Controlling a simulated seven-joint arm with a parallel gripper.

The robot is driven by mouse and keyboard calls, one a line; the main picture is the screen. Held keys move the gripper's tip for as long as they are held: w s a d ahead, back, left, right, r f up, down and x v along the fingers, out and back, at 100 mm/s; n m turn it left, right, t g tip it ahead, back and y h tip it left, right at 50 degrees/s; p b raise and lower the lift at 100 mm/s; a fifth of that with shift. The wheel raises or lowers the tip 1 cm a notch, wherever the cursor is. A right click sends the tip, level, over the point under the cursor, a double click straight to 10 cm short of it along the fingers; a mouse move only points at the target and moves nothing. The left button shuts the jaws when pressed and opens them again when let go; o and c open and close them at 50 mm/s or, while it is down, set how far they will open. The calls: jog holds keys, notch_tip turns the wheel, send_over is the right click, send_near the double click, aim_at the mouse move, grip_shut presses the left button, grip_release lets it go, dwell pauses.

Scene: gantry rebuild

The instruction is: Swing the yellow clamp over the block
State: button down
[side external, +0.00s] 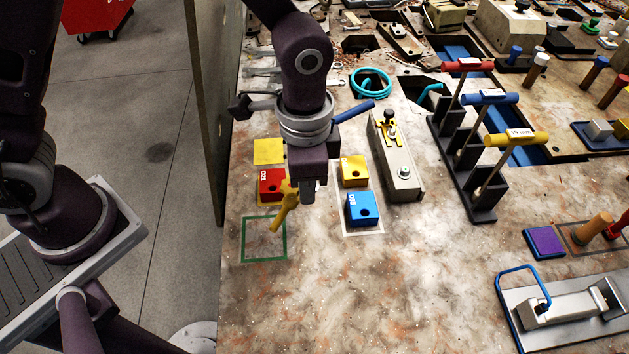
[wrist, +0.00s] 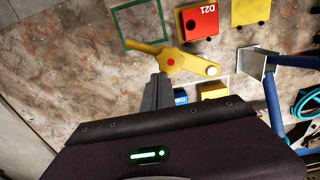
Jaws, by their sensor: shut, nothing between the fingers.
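The yellow clamp (side external: 284,205) is a bar with a red pivot, seen in the wrist view (wrist: 172,62); its rounded end with a white tip points right there, the other end up-left. In the side view its lower end overlaps the green square outline (side external: 264,218). The red block (side external: 270,184) marked D21 lies beside the clamp and shows clear of it in the wrist view (wrist: 197,20). My gripper (side external: 308,196) is shut and empty, its fingertips beside the clamp's middle; in the wrist view the fingers (wrist: 158,82) end just below the pivot. Contact cannot be told.
A yellow block (side external: 354,171) and a blue block (side external: 361,209) stand right of my gripper. A yellow square (side external: 268,151) lies behind the red block. A grey fixture (side external: 402,172) and a rack of coloured T-handles (side external: 487,205) stand farther right.

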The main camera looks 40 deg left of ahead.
aim_at(289, 191)
jog(key=shift+s+a, duration=0.4)
jog(key=shift+a, duration=0.25)
jog(key=shift+s+a, duration=0.25)
jog(key=shift+a, duration=0.4)
